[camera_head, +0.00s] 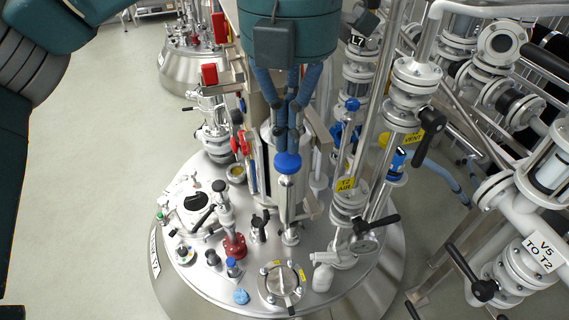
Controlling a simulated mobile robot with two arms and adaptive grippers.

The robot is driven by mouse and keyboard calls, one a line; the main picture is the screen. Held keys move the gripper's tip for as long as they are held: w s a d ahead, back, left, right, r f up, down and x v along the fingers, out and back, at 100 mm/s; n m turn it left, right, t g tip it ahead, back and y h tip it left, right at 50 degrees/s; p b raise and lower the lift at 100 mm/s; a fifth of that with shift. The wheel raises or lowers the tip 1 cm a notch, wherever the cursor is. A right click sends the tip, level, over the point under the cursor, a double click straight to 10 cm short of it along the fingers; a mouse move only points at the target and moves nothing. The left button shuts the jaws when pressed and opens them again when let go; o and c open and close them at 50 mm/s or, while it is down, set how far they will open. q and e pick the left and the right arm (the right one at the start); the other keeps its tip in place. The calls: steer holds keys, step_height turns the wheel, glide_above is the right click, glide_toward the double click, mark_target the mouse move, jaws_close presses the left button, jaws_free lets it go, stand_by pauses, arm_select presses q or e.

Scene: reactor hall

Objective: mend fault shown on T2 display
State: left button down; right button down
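A steel vessel (190,275) with a domed lid fills the middle; I cannot read its side label (154,254) surely. A yellow tag reading T2 AIR (346,185) hangs on a pipe above the lid, near a black-handled valve (375,223). A label reading V5 TO T2 (542,252) is on the pipe at the right, beside another black valve handle (470,274). I see no readable display. Dark teal links of my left arm show at the left edge. I see no fingers of either gripper.
A teal motor housing (290,35) stands over the lid's centre. A yellow VENT tag (413,137) and an L7 label (357,41) mark pipes. Dense pipework (500,95) crowds the right. A second vessel (190,70) stands behind. The floor (95,170) at left is clear.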

mark_target(288, 159)
arm_select(q)
steer(key=shift+f, duration=0.2)
steer(key=shift+f+b, duration=1.7)
steer(key=shift+f, duration=0.2)
steer(key=shift+r+p, duration=1.55)
steer(key=shift+r, duration=0.55)
steer(key=shift+f, duration=0.15)
steer(key=shift+f+b, duration=1.85)
steer(key=shift+f, duration=0.25)
steer(key=shift+r+p, duration=1.7)
steer(key=shift+r, duration=0.6)
